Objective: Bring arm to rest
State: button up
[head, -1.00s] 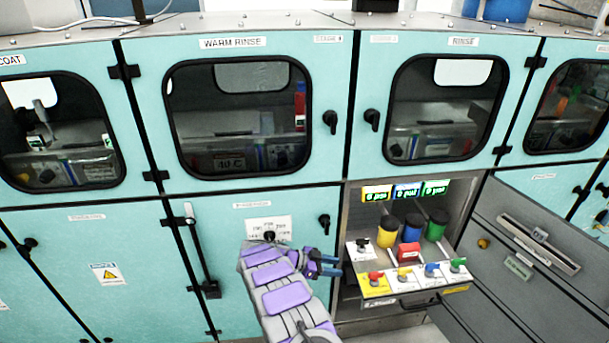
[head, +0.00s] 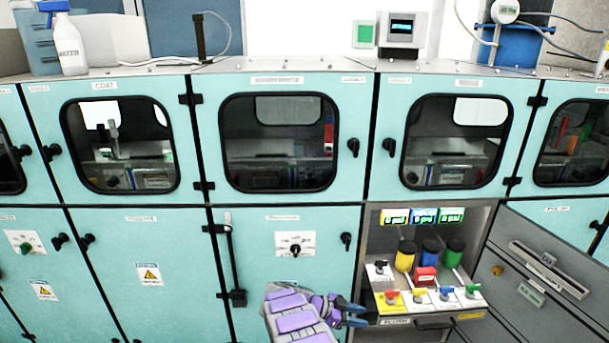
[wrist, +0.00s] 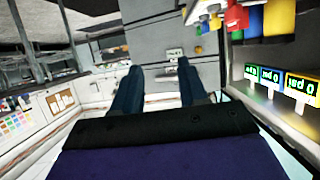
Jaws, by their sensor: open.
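My gripper (head: 354,315) is at the lower middle of the head view, at the end of my purple and grey arm. It is in front of the teal lower cabinet door (head: 262,262), just left of the open bay with coloured valves. In the wrist view my gripper (wrist: 157,85) shows two dark blue fingers spread apart with nothing between them.
The bay's shelf (head: 425,308) holds red, yellow, blue and green valves, with yellow, blue and green canisters behind. Small lit displays (head: 423,216) hang above. A grey panel (head: 540,275) is at right. Teal cabinets with windows (head: 280,142) line the wall. A spray bottle (head: 68,45) stands on top.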

jog(key=w+a+r+n+t+y, duration=0.25)
jog(key=w+r+t, duration=0.25)
jog(key=w+r, duration=0.45)
jog(key=w+a+r+n+t+y, duration=0.1)
jog(key=w+r+n+t+y, duration=0.15)
jog(key=w+r+t, duration=0.65)
jog(key=s+a+r+n+g+y, duration=0.1)
jog(key=s+a+r+n+y, duration=0.35)
jog(key=r, duration=0.35)
jog(key=s+a+r+n+y, duration=0.3)
jog(key=s+a+r+y, duration=0.3)
jog(key=r, duration=0.3)
jog(key=s+a+f+n+g+y, duration=0.15)
jog(key=s+n+g, duration=0.45)
jog(key=s, duration=1.7)
jog(key=s+d+f+g+h, duration=0.1)
jog(key=s+d+f+g, duration=0.1)
jog(key=s, duration=0.9)
jog(key=s+d+f+g+h, duration=0.1)
jog(key=s+d+g, duration=0.3)
jog(key=s, duration=0.8)
jog(key=s+d+f+g+h, duration=0.1)
jog(key=s+d+f+g, duration=0.2)
jog(key=s+d, duration=0.4)
jog(key=s, duration=0.4)
jog(key=shift+s+m, duration=0.2)
jog(key=shift+m, duration=0.15)
